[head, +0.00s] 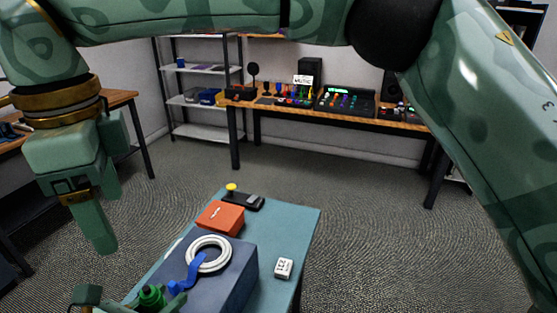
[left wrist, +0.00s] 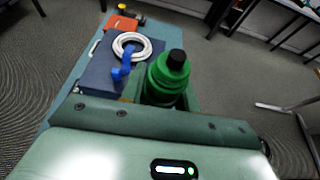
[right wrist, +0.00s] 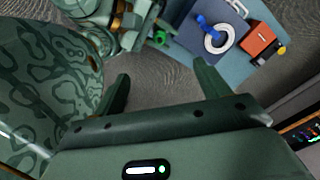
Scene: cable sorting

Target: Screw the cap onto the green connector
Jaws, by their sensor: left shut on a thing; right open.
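A green connector (left wrist: 166,80) with ringed sides and a black end (left wrist: 177,58) stands in my left gripper (left wrist: 165,92), which is shut on it. The connector also shows at the bottom of the head view (head: 151,297), beside the dark blue box, and small in the right wrist view (right wrist: 160,37). I cannot tell whether the black end is a cap; no separate cap is distinguishable. My right gripper (head: 106,215) is open and empty, above and left of the table in the head view. Its spread fingers also show in the right wrist view (right wrist: 163,80).
On the blue table (head: 300,222), the dark blue box (head: 232,280) carries a white cable coil (head: 209,254) with a blue connector (head: 190,275). An orange box (head: 220,217), a yellow-topped black device (head: 243,199) and a white block (head: 284,268) lie nearby. The table's right side is mostly clear.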

